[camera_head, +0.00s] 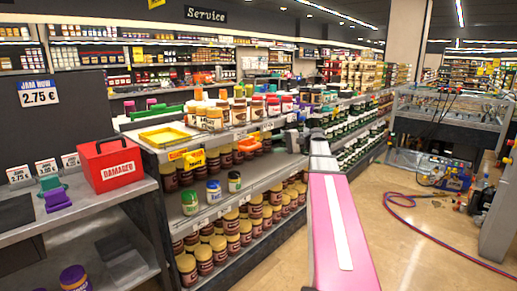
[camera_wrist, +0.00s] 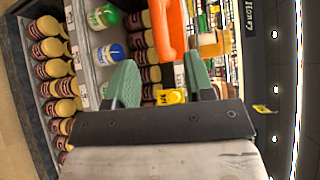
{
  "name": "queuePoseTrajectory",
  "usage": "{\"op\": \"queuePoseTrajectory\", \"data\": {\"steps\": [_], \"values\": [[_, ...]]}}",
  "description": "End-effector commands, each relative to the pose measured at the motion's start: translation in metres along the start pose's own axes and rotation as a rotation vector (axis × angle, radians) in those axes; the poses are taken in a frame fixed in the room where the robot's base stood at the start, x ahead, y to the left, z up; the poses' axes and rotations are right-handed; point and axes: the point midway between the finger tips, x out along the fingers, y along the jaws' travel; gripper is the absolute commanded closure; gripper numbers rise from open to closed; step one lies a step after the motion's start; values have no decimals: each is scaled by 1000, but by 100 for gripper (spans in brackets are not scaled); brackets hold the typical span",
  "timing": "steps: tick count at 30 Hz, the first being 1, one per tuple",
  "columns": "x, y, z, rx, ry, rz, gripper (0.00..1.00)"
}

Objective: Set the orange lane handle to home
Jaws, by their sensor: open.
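The orange lane handle (camera_head: 247,145) sits at the front of the upper shelf in the head view, above the rows of brown jars. In the wrist view an orange handle (camera_wrist: 171,30) looks large and close, above the space between my fingers in the picture. My gripper (camera_wrist: 160,82) is open, with green fingertips spread and nothing between them. The handle lies beyond the fingertips, and I see no contact. In the head view my gripper is small, at the end of my pink arm, right of the orange handle. The handle's mounting is not clear.
A yellow handle (camera_head: 194,159) stands on the same shelf edge, left of the orange one. Jars with green (camera_head: 190,202) and blue (camera_head: 213,191) lids stand on the shelf below. A red box (camera_head: 111,163) is on the left counter. Open floor lies right, crossed by a red hose (camera_head: 425,232).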

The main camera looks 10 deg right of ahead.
Motion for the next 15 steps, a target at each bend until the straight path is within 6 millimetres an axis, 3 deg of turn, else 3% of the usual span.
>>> {"op": "queuePoseTrajectory", "data": {"steps": [9, 15], "values": [[57, 1, 1, 0, -1, 2, 52], [82, 1, 0, 0, 0, 2, 52]]}}
